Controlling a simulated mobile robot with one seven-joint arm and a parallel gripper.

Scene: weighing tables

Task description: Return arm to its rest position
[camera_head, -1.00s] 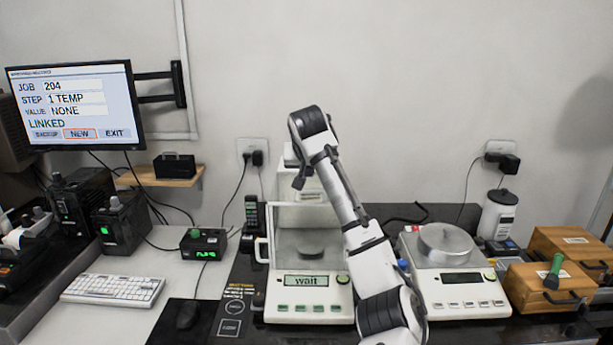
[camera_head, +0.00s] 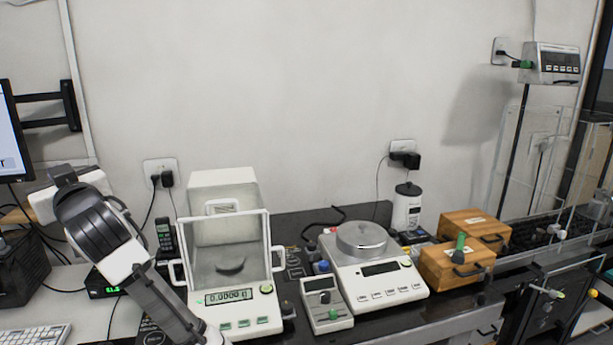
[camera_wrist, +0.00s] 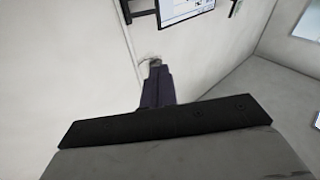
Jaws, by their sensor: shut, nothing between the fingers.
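My arm (camera_head: 105,245) is raised at the lower left of the head view, in front of the wall. My gripper shows in the wrist view (camera_wrist: 157,84) as dark fingers close together, shut and empty, with the wall behind them. In the head view its fingers are hard to make out. The gripper is clear of the bench things. The glass-shielded balance (camera_head: 238,318) stands just right of my arm, with a dark round object inside and a numeric reading that looks like zeros.
A second balance (camera_head: 378,283) with a round steel pan stands to the right. A small control box (camera_head: 325,308) sits between the balances. Two wooden boxes (camera_head: 447,268) are farther right. A monitor (camera_head: 12,140) is at the left edge. The wall space above the bench is open.

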